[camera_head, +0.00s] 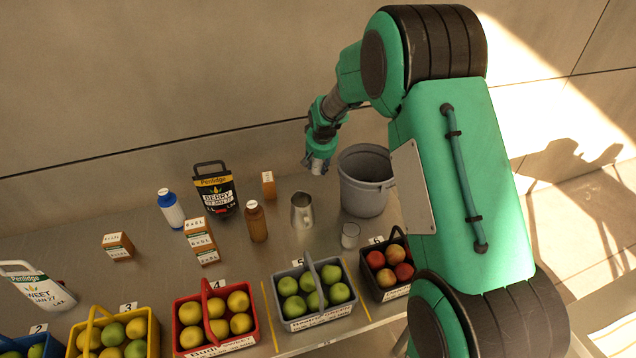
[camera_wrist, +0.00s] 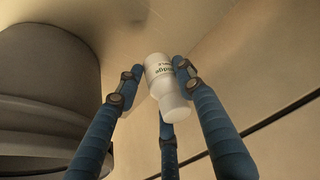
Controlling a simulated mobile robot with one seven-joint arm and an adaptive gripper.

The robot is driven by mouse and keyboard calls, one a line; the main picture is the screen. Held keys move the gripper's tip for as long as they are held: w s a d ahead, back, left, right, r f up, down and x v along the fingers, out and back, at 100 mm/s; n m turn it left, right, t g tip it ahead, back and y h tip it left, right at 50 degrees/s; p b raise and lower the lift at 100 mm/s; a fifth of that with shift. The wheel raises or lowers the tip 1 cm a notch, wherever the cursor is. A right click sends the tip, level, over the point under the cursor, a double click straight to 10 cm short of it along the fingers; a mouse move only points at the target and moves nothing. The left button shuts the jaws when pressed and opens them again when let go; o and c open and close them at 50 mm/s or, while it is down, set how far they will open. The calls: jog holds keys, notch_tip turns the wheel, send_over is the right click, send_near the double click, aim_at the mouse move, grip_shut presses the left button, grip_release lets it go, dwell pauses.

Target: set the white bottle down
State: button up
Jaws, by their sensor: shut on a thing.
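My gripper (camera_head: 319,155) hangs above the back of the steel counter, left of the grey bucket and above the metal pitcher. In the wrist view its blue fingers (camera_wrist: 155,80) are closed around the white bottle (camera_wrist: 164,85). The bottle has dark print on its side, and its narrower end points toward the camera. It sits tilted in that view. The counter (camera_head: 130,275) lies below the gripper.
The grey bucket (camera_head: 365,185) stands close on the right and also fills the left of the wrist view (camera_wrist: 45,95). Near the gripper stand a metal pitcher (camera_head: 302,211), a brown bottle (camera_head: 256,222), a small carton (camera_head: 268,185) and a glass (camera_head: 350,236). Fruit baskets line the front.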

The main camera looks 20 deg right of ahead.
jog(key=shift+f, duration=1.3)
jog(key=shift+f+b, duration=0.65)
jog(key=shift+f, duration=1.85)
jog(key=shift+f, duration=0.15)
jog(key=o, duration=1.2)
jog(key=shift+o, duration=0.2)
jog(key=shift+s+r, duration=0.15)
jog(key=shift+r, duration=0.5)
jog(key=p+v, duration=0.2)
jog(key=v, duration=0.9)
